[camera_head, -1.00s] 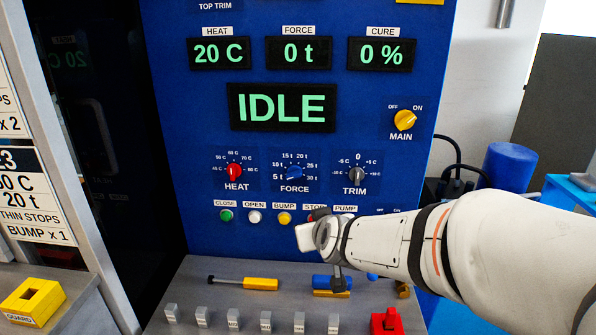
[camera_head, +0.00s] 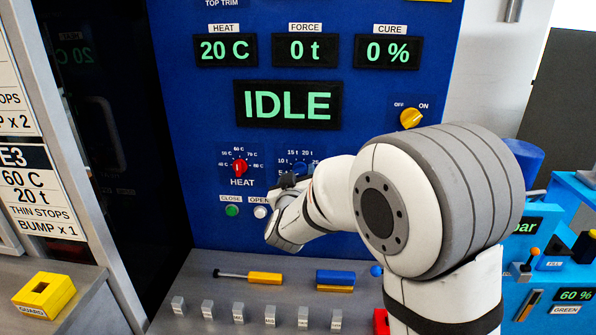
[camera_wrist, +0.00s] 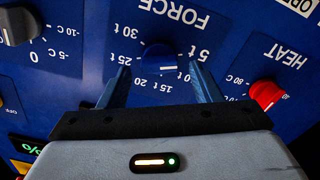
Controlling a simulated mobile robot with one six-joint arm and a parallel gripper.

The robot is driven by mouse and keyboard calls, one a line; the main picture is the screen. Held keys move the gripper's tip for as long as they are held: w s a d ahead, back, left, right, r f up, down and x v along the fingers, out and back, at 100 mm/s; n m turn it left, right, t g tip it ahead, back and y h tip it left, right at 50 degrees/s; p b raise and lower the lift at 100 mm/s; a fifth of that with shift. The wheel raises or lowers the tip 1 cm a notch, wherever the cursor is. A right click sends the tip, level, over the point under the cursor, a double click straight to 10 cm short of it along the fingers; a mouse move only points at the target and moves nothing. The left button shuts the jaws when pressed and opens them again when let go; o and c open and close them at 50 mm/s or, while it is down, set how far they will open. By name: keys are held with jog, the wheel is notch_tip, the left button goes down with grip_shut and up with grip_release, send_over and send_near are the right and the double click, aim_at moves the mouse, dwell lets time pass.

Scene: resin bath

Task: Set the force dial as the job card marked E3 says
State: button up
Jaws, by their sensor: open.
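The job card marked E3 (camera_head: 38,190) stands at the left and reads 60 C, 20 t, thin stops, bump x 1. The blue force dial (camera_wrist: 158,58) is on the blue panel, with its scale running from 5 t to 30 t upside down in the wrist view. In the head view the dial (camera_head: 300,168) is partly hidden by my gripper. My gripper (camera_wrist: 158,72) is open, its two fingers on either side of the dial. The force display (camera_head: 306,53) reads 0 t.
The red heat dial (camera_wrist: 266,95) and grey trim dial (camera_wrist: 18,26) flank the force dial. Buttons, including the green close button (camera_head: 232,211), sit below. The main display (camera_head: 288,105) reads IDLE. A shelf below holds several grey blocks and a yellow guard block (camera_head: 45,294) stands left.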

jog(key=shift+w, duration=0.85)
jog(key=shift+c, duration=0.5)
jog(key=c, duration=0.9)
